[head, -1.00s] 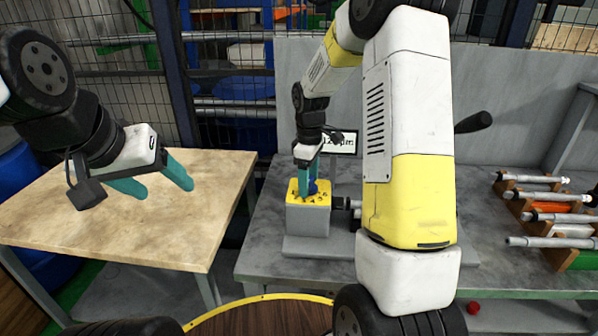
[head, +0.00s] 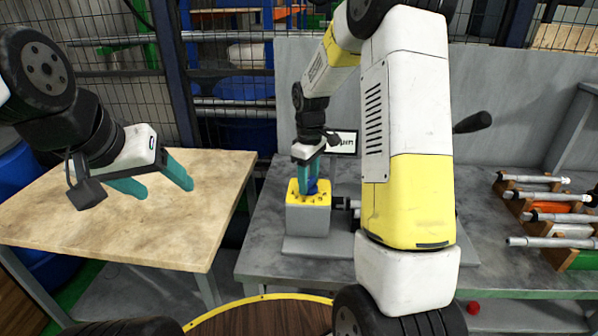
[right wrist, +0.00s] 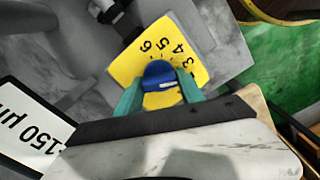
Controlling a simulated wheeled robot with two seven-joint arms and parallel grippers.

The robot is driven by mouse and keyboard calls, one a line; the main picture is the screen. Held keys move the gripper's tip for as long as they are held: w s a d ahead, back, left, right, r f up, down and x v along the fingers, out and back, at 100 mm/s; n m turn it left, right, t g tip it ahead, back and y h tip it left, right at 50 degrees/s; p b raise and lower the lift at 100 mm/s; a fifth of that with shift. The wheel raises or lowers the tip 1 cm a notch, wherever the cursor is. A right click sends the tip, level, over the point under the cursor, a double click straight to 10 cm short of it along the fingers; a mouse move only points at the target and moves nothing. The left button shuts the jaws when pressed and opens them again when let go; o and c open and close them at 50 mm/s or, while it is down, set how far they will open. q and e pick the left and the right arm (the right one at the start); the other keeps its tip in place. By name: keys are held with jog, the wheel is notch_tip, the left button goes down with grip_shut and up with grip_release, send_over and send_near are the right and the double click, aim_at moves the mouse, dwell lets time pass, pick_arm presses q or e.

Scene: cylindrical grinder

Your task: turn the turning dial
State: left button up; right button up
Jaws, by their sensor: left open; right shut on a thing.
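The turning dial is a blue knob (right wrist: 159,76) with a white pointer mark, on a yellow numbered plate (right wrist: 197,45) that shows several black digits. In the head view the yellow plate (head: 297,198) tops a grey block on the grinder table, and the blue knob (head: 312,186) shows in part. My right gripper (right wrist: 158,88) is shut on the knob from above, a teal finger on each side. In the head view my right gripper (head: 308,178) points down at the plate. My left gripper (head: 163,183) is open and empty above the wooden table at left.
A sign reading 150 µm (right wrist: 30,125) stands behind the dial; it also shows in the head view (head: 343,143). A wooden table (head: 60,225) is bare at left. Racks with several metal shafts (head: 545,217) are at right. A black lever (head: 472,123) sticks out behind my right arm.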

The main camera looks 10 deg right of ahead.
jog(key=shift+m, duration=1.8)
jog(key=o, duration=1.3)
notch_tip(320, 180, up, 8)
jog(key=shift+f, duration=0.2)
jog(key=shift+r, duration=0.15)
